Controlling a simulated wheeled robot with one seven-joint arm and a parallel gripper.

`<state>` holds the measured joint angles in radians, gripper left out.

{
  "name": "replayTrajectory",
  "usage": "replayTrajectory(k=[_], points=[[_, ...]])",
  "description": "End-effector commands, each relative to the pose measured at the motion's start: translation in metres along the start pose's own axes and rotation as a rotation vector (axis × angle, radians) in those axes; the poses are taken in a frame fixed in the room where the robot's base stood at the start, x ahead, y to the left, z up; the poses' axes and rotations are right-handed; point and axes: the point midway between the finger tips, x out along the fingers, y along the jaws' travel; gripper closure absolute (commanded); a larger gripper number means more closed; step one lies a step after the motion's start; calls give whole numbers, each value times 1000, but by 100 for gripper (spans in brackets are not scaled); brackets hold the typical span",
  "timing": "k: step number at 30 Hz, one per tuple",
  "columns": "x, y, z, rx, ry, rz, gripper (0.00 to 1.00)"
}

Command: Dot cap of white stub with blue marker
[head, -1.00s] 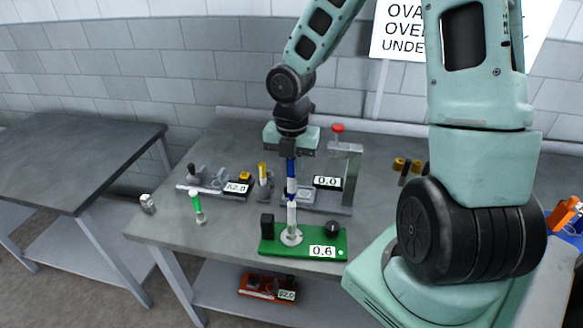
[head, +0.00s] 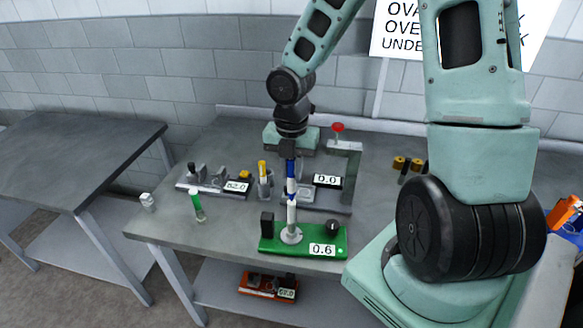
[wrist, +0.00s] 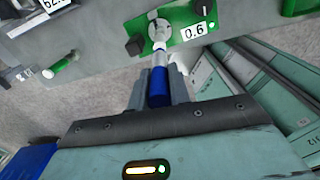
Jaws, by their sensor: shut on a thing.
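My gripper (wrist: 155,92) is shut on the blue marker (wrist: 159,97), which it holds upright with the white part pointing down. In the head view the marker (head: 291,168) hangs in line above the white stub (head: 292,216). The stub stands upright on the round plate of a green device (head: 258,243) reading 0.6. The marker's lower end is at or very close to the stub's cap; I cannot tell whether they touch.
A grey device (head: 213,187), a yellow-topped item in a holder (head: 264,181) and a grey press with a red knob (head: 338,128) stand behind. An orange device (head: 268,286) sits on the lower shelf.

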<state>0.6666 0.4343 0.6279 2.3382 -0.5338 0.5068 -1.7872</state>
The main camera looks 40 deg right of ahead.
Motion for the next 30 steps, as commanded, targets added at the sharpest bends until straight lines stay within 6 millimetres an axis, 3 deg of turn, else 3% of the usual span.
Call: replayTrajectory(k=[30], points=[[3, 0, 0, 0, 0, 0, 100]])
